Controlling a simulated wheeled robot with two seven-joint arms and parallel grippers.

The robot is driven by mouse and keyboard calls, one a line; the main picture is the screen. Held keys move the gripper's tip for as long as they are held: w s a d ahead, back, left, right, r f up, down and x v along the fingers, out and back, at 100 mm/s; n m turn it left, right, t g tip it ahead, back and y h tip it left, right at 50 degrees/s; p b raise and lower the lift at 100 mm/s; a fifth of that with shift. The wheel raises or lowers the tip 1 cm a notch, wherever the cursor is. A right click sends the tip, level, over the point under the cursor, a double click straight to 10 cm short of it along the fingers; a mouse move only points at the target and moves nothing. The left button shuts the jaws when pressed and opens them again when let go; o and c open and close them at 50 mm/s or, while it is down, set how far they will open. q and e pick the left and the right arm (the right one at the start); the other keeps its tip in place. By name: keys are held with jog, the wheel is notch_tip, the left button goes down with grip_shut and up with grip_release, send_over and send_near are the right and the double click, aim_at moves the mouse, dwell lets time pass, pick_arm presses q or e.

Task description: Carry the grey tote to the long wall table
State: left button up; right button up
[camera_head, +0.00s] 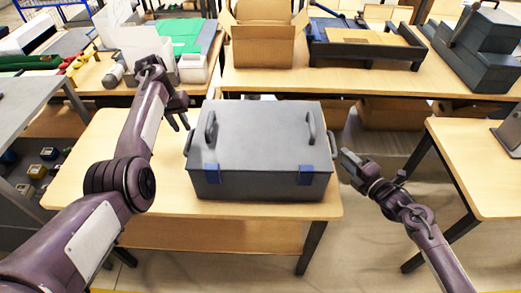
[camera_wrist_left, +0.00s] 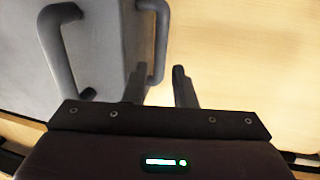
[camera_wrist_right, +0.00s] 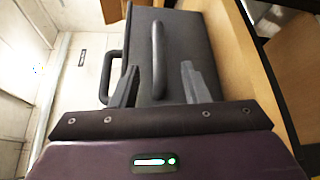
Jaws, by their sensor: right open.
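The grey tote (camera_head: 262,135) sits upright and closed on a light wooden table (camera_head: 85,185). It has two handles on its lid, a handle at each side and two blue front latches. My left gripper (camera_head: 180,118) is open above the tote's left side. In the left wrist view the left side handle (camera_wrist_left: 159,45) reaches down between its fingers; contact cannot be told. My right gripper (camera_head: 347,158) is open beside the tote's right side, pointing at the right side handle (camera_head: 331,148).
Behind stands a long table (camera_head: 300,82) with an open cardboard box (camera_head: 262,45), a dark tray (camera_head: 365,52) and dark grey cases (camera_head: 480,50). Another table (camera_head: 480,170) stands at right. A grey-topped bench (camera_head: 30,100) is at left. Floor shows between the tables.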

aim_at(188, 139)
pick_arm(q)
jog(key=f, duration=0.2)
jog(key=d+f, duration=0.1)
jog(key=f, duration=0.4)
jog(key=shift+s+d+f, duration=0.15)
jog(key=shift+d+f, duration=0.1)
jog(key=shift+f, duration=0.05)
pick_arm(e)
jog(key=x, duration=0.7)
jog(key=shift+w+a, duration=0.2)
jog(key=shift+w, duration=0.05)
pick_arm(q)
jog(key=c, duration=0.4)
pick_arm(e)
jog(key=c, duration=0.4)
pick_arm(q)
grip_shut()
pick_arm(e)
grip_shut()
pick_arm(q)
jog(key=shift+r, duration=0.25)
pick_arm(e)
jog(key=shift+w+r, duration=0.1)
jog(key=shift+r, duration=0.2)
